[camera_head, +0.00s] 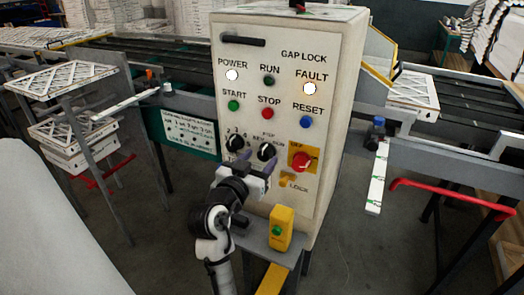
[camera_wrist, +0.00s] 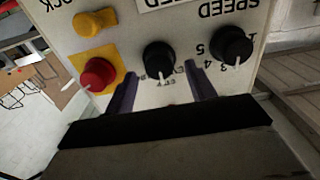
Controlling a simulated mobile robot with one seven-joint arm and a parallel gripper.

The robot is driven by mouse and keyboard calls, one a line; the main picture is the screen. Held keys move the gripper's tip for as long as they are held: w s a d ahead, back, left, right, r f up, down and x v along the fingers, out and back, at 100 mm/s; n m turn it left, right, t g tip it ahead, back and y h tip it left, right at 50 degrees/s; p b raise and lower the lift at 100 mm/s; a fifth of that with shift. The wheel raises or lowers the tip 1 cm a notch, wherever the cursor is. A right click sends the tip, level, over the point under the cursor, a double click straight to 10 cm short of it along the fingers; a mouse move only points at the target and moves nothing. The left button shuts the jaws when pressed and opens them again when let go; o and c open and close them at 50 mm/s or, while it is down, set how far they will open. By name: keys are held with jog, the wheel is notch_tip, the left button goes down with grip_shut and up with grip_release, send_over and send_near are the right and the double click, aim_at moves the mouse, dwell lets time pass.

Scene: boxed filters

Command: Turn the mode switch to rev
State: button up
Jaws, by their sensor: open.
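The mode switch (camera_head: 267,151) is a black round knob on the pale control box, between the speed knob and the red-on-yellow switch. In the wrist view, which shows the panel upside down, the mode switch (camera_wrist: 159,59) has a white pointer aimed at the label above the knob, roughly upright on the panel. The small labels around it are hard to read. My gripper (camera_head: 259,166) is in front of and just below the knob. In the wrist view my gripper (camera_wrist: 161,88) has its two purple fingers apart, one to each side of the knob, with nothing held. Contact cannot be told.
The numbered speed knob (camera_wrist: 232,46) is close beside one finger. The red switch (camera_wrist: 97,74) is beside the other. Start (camera_head: 234,105), stop (camera_head: 267,113) and reset (camera_head: 306,122) buttons sit above. A yellow box with a green button (camera_head: 280,229) stands below right of my gripper.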

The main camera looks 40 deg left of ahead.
jog(key=shift+x, duration=1.2)
jog(key=c, duration=0.9)
jog(key=shift+c, duration=0.2)
jog(key=shift+n+p, duration=0.3)
jog(key=n+p, duration=0.1)
jog(key=n, duration=0.3)
jog(key=shift+r+p, duration=0.1)
jog(key=shift+p, duration=0.3)
jog(key=n+p, duration=0.2)
jog(key=n, duration=0.2)
jog(key=shift+a, duration=0.15)
jog(key=shift+n, duration=0.3)
